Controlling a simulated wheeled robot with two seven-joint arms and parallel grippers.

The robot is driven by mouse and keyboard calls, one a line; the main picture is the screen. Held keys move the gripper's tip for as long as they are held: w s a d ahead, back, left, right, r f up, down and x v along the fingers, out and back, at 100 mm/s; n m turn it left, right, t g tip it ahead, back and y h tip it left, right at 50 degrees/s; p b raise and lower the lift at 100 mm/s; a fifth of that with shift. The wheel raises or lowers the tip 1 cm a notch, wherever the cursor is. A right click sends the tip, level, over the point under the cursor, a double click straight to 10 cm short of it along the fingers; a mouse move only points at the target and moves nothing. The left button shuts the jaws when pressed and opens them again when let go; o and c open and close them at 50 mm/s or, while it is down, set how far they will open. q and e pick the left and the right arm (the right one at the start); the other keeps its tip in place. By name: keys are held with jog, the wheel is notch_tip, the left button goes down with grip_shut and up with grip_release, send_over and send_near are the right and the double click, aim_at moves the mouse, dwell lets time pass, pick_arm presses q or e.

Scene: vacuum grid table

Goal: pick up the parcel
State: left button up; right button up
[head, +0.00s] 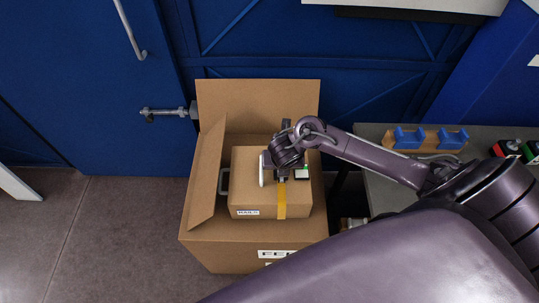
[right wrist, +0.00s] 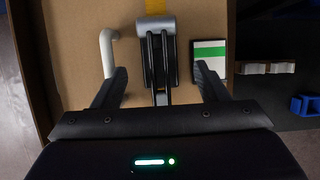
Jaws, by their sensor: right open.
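The parcel (head: 255,190) is a closed brown cardboard box with a yellow tape strip (head: 282,200) and a small printed label. It sits inside a larger open carton (head: 215,238). My right gripper (head: 282,174) is over the parcel's top. In the right wrist view my right gripper (right wrist: 158,82) has its two fingers apart over the cardboard. A dark piece with a grey cap (right wrist: 154,25) stands between them; I cannot tell what it belongs to. A white bar (right wrist: 107,50) lies left and a green-white card (right wrist: 209,58) right. My left gripper is out of view.
The carton's flaps (head: 258,105) stand up at the back and left. A blue door with a metal bolt (head: 165,112) is behind. A grey bench (head: 385,190) with a wooden rack of blue parts (head: 425,139) is at right. Floor at left is clear.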

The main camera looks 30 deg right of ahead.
jog(key=x, duration=0.3)
jog(key=shift+w+f, duration=0.1)
jog(key=shift+f, duration=0.05)
jog(key=c, duration=0.8)
grip_shut()
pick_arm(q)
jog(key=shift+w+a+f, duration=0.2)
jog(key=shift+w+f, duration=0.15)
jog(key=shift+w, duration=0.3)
